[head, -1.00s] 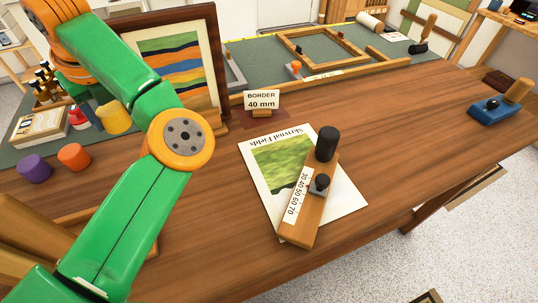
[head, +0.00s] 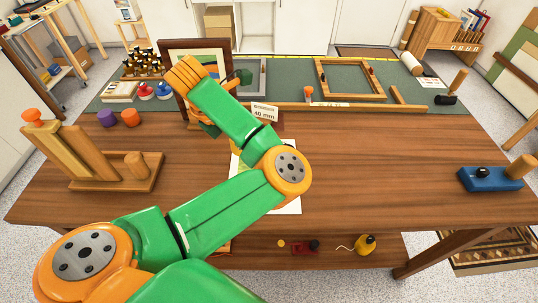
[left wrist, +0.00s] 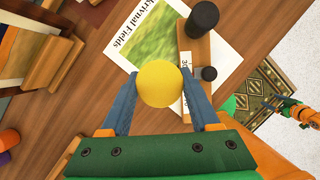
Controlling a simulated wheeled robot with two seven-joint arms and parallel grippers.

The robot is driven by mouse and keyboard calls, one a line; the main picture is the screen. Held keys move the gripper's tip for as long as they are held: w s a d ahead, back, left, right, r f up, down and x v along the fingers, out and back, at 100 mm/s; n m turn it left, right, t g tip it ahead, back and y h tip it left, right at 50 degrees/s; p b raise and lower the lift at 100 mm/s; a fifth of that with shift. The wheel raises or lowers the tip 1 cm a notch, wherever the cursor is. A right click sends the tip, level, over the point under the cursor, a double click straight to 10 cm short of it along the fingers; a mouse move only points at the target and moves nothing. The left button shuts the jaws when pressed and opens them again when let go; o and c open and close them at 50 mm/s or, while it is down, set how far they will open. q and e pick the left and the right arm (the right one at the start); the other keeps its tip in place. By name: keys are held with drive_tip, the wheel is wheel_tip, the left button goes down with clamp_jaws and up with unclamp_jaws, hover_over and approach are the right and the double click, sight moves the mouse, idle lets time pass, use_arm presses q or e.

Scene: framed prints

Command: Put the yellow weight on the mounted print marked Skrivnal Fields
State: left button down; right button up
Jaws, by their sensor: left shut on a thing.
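In the left wrist view my left gripper (left wrist: 159,74) is shut on the round yellow weight (left wrist: 159,86), seen from above. The print marked Skrivnal Fields (left wrist: 140,38) shows beyond it, with a green field picture and white margin. A wooden gauge with a black knob (left wrist: 202,18) lies across one side of the print. The weight overlaps the print's edge in this view; its height above the table is unclear. In the head view my left arm covers most of the print (head: 292,206) and hides the weight. My right arm seems to show at the wrist view's right edge, its fingers unclear.
The purple weight (head: 107,118) and orange weight (head: 130,117) stand on the table left. A wooden stand (head: 95,160) is nearby. A framed striped picture (head: 218,51) and the BORDER 40 mm sign (head: 264,111) stand behind. A blue tool (head: 489,179) lies right; the table between is clear.

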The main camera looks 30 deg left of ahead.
use_arm(q)
drive_tip(key=w+f+b, duration=0.5)
drive_tip(key=w+f, duration=0.1)
drive_tip(key=shift+w+d+f, duration=0.15)
drive_tip(key=shift+w+f, duration=0.2)
drive_tip(key=shift+w+d+f, duration=0.15)
drive_tip(key=shift+w+f, duration=0.1)
drive_tip(key=shift+w, duration=0.6)
wheel_tip(320, 180, down, 2)
drive_tip(key=shift+w+f+p, duration=0.15)
drive_tip(key=shift+p, duration=0.6)
drive_tip(key=shift+f, duration=0.5)
